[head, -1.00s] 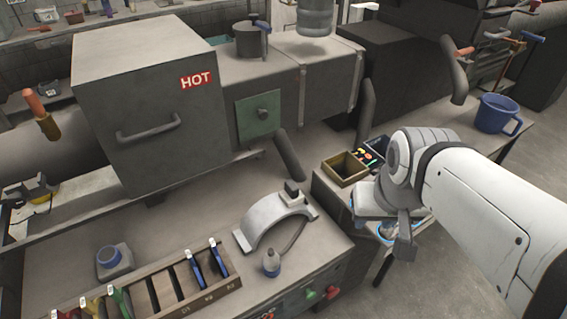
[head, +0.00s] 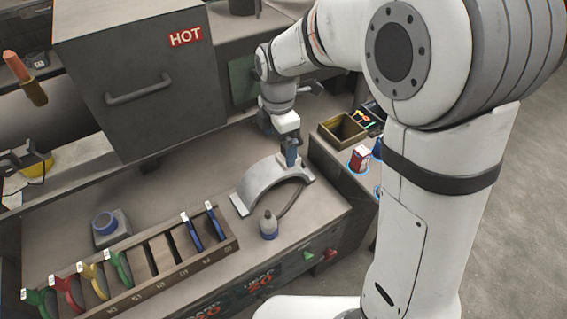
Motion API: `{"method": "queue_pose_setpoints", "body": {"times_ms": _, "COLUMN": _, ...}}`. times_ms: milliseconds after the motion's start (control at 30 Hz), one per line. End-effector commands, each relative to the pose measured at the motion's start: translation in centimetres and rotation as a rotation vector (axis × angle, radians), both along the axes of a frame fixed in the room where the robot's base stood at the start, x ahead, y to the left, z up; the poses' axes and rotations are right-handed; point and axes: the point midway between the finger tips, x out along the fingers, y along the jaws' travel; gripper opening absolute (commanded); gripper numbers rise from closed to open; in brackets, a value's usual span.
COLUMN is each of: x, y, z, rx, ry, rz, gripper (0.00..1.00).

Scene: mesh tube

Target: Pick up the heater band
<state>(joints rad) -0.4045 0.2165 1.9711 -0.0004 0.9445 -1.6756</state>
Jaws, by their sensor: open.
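The heater band (head: 262,182) appears to be the pale grey, arch-shaped metal piece lying on the bench top in front of the machine. My gripper (head: 290,160) is open and points down over the band's right end, where a small dark block stood in the earlier view. That block is now largely hidden by the gripper. I cannot tell whether the fingers touch the band or the block.
A wooden rack (head: 165,262) with coloured-handled tools lies along the bench's front. A grey machine box marked HOT (head: 145,85) rises behind. An open wooden box (head: 343,128) stands to the right.

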Motion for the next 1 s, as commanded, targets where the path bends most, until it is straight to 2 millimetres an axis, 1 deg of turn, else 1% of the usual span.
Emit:
{"method": "queue_pose_setpoints", "body": {"times_ms": 33, "x": 0.2, "y": 0.5, "z": -0.5, "rx": -0.003, "ry": 0.006, "rz": 0.039, "gripper": 0.98}}
{"method": "queue_pose_setpoints", "body": {"times_ms": 133, "x": 0.4, "y": 0.8, "z": -1.3, "rx": -0.004, "ry": 0.01, "rz": 0.08, "gripper": 0.98}}
{"method": "queue_pose_setpoints", "body": {"times_ms": 367, "x": 0.4, "y": 0.8, "z": -3.7, "rx": -0.005, "ry": 0.012, "rz": 0.084, "gripper": 0.98}}
{"method": "queue_pose_setpoints", "body": {"times_ms": 600, "x": 0.8, "y": 0.8, "z": -7.2, "rx": -0.006, "ry": 0.013, "rz": 0.083, "gripper": 0.98}}
{"method": "queue_pose_setpoints", "body": {"times_ms": 667, "x": 0.8, "y": 0.8, "z": -7.9, "rx": -0.005, "ry": 0.012, "rz": 0.083, "gripper": 0.98}}
{"method": "queue_pose_setpoints", "body": {"times_ms": 767, "x": 0.8, "y": 0.9, "z": -8.4, "rx": -0.004, "ry": 0.009, "rz": 0.083, "gripper": 0.98}}
{"method": "queue_pose_setpoints", "body": {"times_ms": 967, "x": 0.8, "y": 0.9, "z": -8.5, "rx": -0.003, "ry": 0.009, "rz": 0.083, "gripper": 0.98}}
{"method": "queue_pose_setpoints", "body": {"times_ms": 1000, "x": 0.8, "y": 0.9, "z": -8.5, "rx": -0.003, "ry": 0.009, "rz": 0.083, "gripper": 0.96}}
